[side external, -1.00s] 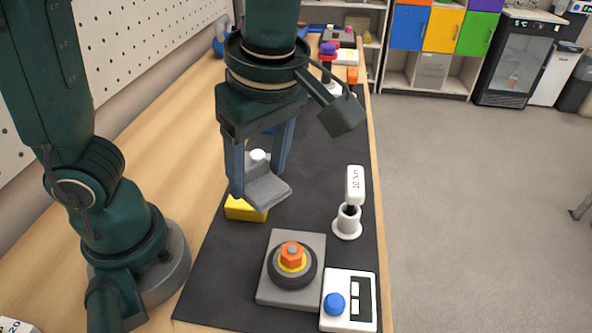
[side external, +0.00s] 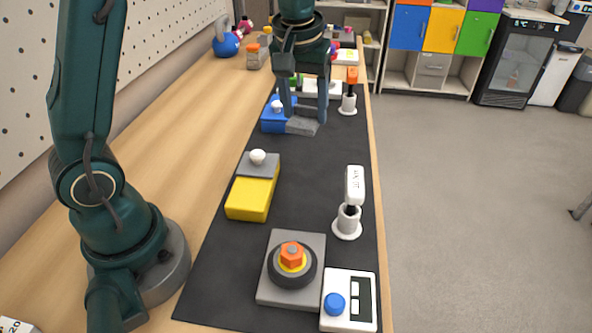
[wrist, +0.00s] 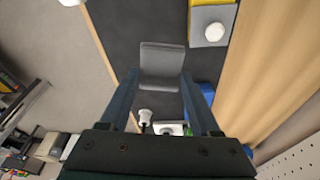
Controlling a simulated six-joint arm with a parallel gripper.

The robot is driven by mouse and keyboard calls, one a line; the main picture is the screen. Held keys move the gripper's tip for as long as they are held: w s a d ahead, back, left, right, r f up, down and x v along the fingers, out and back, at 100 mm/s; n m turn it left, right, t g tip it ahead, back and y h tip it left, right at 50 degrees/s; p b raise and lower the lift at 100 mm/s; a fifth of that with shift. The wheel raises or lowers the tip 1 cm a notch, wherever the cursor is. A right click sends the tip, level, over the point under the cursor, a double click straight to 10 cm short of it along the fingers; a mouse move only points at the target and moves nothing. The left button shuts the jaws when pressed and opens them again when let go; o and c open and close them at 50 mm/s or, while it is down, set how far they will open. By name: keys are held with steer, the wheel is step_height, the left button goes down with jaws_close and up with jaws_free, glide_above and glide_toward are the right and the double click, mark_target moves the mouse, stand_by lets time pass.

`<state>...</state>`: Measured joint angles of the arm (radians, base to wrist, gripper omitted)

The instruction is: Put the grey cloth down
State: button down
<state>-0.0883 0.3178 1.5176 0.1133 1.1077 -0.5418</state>
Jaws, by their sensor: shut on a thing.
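The grey cloth (side external: 302,127) is a flat grey piece between the fingertips of my gripper (side external: 304,118), over the far part of the black mat. It sits just right of a blue block with a white knob (side external: 272,123). In the wrist view the cloth (wrist: 162,62) reaches out past both fingertips (wrist: 160,78), over dark mat. My gripper is shut on it. I cannot tell whether the cloth touches the mat.
A yellow block with a grey end and white knob (side external: 253,200) lies nearer on the mat (side external: 310,180). A white-handled tool stands in a holder (side external: 348,222). An orange-handled one (side external: 349,104) stands beyond. A grey base with an orange nut (side external: 290,296) is in front.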

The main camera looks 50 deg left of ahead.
steer(key=a+f+n, duration=0.2)
steer(key=a, duration=0.6)
glide_above(328, 170)
steer(key=f, duration=0.6)
steer(key=shift+s+d+f, duration=0.25)
steer(key=shift+s+f, duration=0.05)
steer(key=shift+f, duration=0.05)
steer(key=shift+s+d+x, duration=0.1)
steer(key=shift+s+x, duration=0.1)
steer(key=shift+x, duration=0.75)
steer(key=shift+s+d+x, duration=0.15)
steer(key=shift+x, duration=0.85)
steer(key=shift+f, duration=0.3)
steer(key=shift+c, duration=0.6)
jaws_free()
steer(key=shift+r, duration=0.1)
